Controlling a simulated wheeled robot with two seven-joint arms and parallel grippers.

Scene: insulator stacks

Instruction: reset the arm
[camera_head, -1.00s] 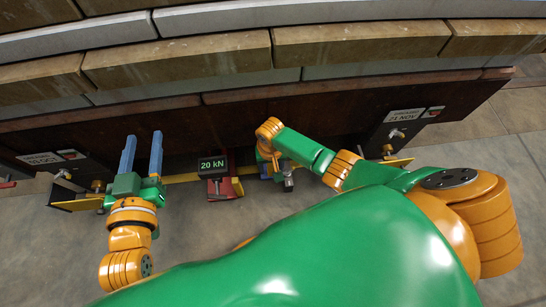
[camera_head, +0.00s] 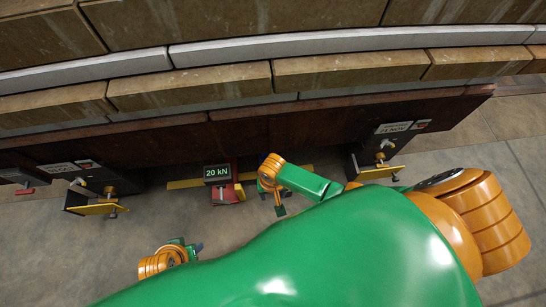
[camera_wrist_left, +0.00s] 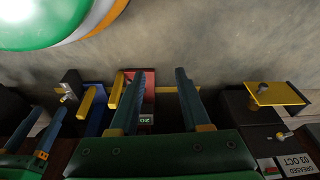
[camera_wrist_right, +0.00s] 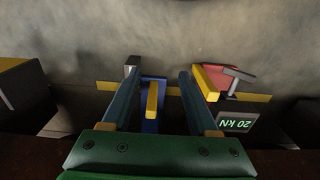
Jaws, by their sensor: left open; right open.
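My left gripper (camera_head: 190,248) is low in the head view, left of centre, mostly hidden behind my green arm. In the left wrist view its blue fingers (camera_wrist_left: 158,78) are apart with nothing gripped. My right gripper (camera_head: 276,196) hangs beside the red tool with the "20 kN" display (camera_head: 217,173), on that tool's right. In the right wrist view its fingers (camera_wrist_right: 160,75) are apart. A blue block with a yellow bar (camera_wrist_right: 152,112) shows between them; I cannot tell how far beyond the fingertips it lies.
Layered tan and grey slabs (camera_head: 350,72) rest on a dark brown beam across the back. Black brackets with yellow plates stand at left (camera_head: 96,208) and right (camera_head: 380,172), under date tags. The grey floor (camera_head: 470,150) is bare at the right.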

